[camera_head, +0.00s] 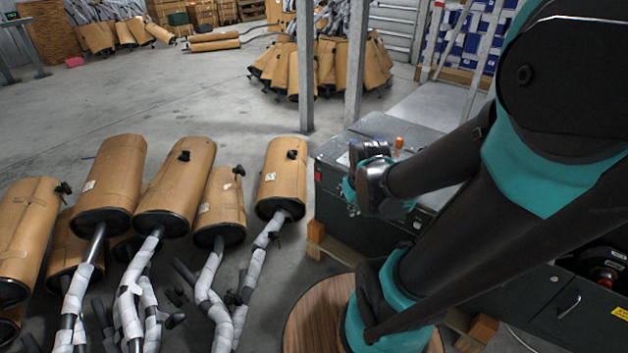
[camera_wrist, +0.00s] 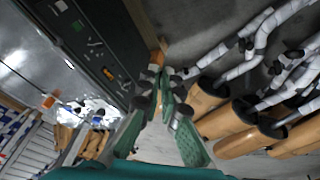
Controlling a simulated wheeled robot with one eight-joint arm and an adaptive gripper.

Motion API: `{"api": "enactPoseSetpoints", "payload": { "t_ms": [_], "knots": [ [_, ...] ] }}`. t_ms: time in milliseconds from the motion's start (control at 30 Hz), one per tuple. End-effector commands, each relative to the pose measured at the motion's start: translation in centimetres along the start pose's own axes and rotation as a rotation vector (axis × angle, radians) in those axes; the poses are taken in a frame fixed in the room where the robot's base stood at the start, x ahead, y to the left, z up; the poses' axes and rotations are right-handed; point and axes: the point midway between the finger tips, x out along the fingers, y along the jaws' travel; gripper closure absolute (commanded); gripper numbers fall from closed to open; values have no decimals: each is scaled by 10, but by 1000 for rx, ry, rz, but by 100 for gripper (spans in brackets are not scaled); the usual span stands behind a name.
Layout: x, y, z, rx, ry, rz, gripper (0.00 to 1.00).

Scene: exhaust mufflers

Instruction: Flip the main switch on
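My gripper (camera_wrist: 162,88) shows in the wrist view with its green fingers converging and the tips together, with nothing seen between them. A dark control cabinet (camera_wrist: 112,72) stands just left of the fingertips in that view, with small coloured marks or buttons on its side. In the head view my wrist is by the left end of this grey-green cabinet (camera_head: 340,228) and hides part of it; the fingers are hidden there. I cannot make out a main switch for certain. A red round part (camera_head: 604,273) sits in a dark recess at the far right.
Several brown mufflers (camera_head: 178,185) with wrapped pipes stand on the floor at left, close to the cabinet. Grey metal posts (camera_head: 306,70) rise behind it. A wooden pallet block (camera_head: 316,232) is under its corner. Open concrete floor lies beyond the mufflers.

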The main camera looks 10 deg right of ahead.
Motion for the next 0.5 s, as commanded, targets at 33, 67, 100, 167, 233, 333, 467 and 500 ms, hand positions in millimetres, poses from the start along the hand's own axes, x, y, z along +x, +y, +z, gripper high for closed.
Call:
{"api": "enactPoseSetpoints", "payload": {
  "t_ms": [33,67,100,167,233,333,467,500],
  "knots": [
    [2,2,-14,-57,-4,12,100],
    [4,3,-21,-96,-7,18,100],
    [6,5,-30,-146,-11,29,100],
    [10,8,-44,-222,-18,44,100],
    [15,10,-60,-310,-27,61,100],
    [24,12,-83,-435,-41,86,100],
    [38,13,-112,-597,-62,118,100],
    [42,12,-121,-647,-69,126,100]
  ]
}}
